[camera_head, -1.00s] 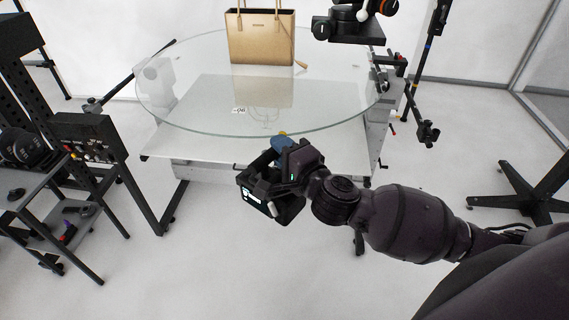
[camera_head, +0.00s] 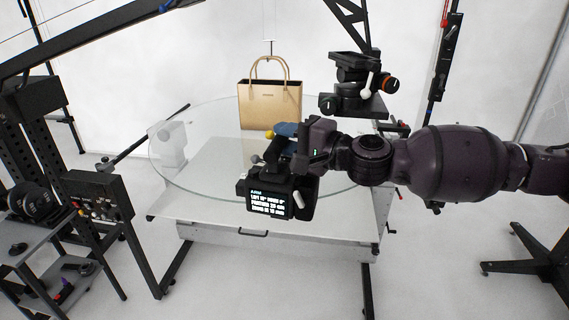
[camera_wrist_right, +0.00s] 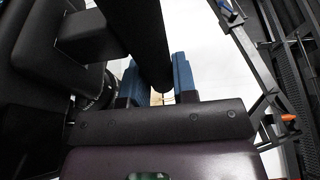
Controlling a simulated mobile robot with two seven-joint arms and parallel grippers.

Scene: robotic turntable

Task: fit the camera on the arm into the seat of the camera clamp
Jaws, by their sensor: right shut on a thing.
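My right gripper (camera_head: 286,140) is shut on the black camera (camera_head: 270,198), whose lit text screen faces me. The camera hangs in front of the glass turntable, left of and lower than the camera clamp. The camera clamp (camera_head: 353,84) is a black mount with an orange-ringed knob and a pale lever, at the lower end of a black lattice arm (camera_head: 350,18). Its seat looks empty. In the right wrist view, the blue fingers (camera_wrist_right: 158,82) stand either side of a black bar-like part of the camera (camera_wrist_right: 140,40). My left gripper is not in view.
A tan handbag (camera_head: 270,105) stands on the round glass turntable (camera_head: 195,178) behind the camera. A black control box (camera_head: 97,197) and a shelf rack are at the left. A black upright pole (camera_head: 441,65) stands right of the clamp.

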